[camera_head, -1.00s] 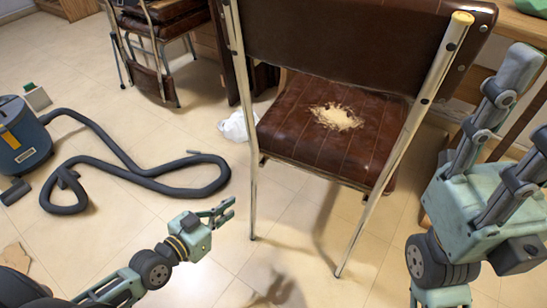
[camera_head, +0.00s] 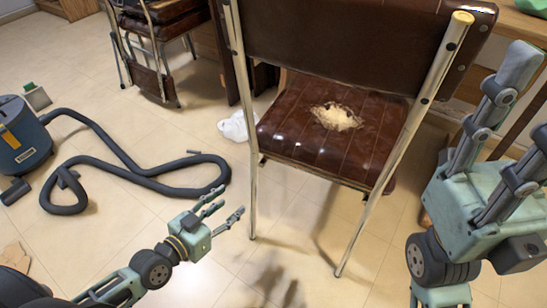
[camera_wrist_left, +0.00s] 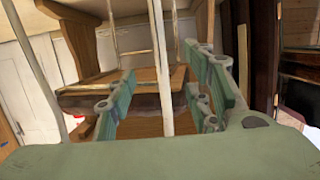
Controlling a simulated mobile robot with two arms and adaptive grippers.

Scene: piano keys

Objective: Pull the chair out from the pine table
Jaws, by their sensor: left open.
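The chair (camera_head: 330,135) has a brown padded seat with a torn, foam-showing patch, a brown backrest and shiny metal legs. It stands with its back towards me. My left gripper (camera_head: 231,201) is open and empty, just left of the chair's near left leg (camera_head: 251,200). In the left wrist view a metal leg (camera_wrist_left: 162,60) shows between the open fingers; I cannot tell its exact distance. The pine table (camera_head: 525,25) shows only partly, behind the chair at the upper right. My right gripper (camera_head: 528,95) is large at the right edge, fingers up, apart and empty.
A blue vacuum cleaner (camera_head: 22,135) with a dark hose (camera_head: 140,172) lies on the floor at left. A second chair (camera_head: 160,40) stands at the back left. A white crumpled item (camera_head: 233,127) lies beside the chair.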

